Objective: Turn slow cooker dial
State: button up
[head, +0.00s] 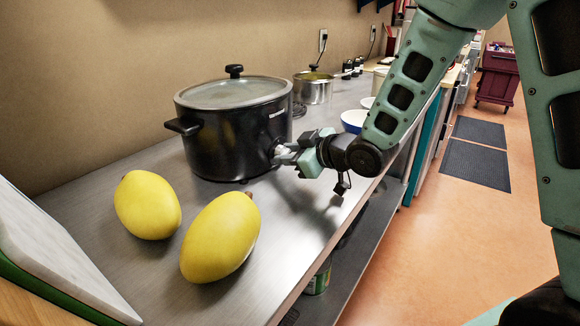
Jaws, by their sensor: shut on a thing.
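The slow cooker (215,138) is black with a lid on top and stands on the steel counter against the wall. My gripper (281,154) is at the right side of the cooker's front, with its fingertips at the dial. The fingers are closed around the dial, which is mostly hidden by them. The lid (232,92) has a black knob and sits in place.
Two yellow fruits (147,204) lie on the steel counter (130,275) in front of the cooker. White and green boards (55,250) stand at the left. A steel pot (313,90) and a blue bowl (353,121) are farther back. The floor to the right is open.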

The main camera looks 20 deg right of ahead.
jog(key=shift+n+b, duration=0.4)
jog(key=shift+b, duration=0.2)
jog(key=o, duration=1)
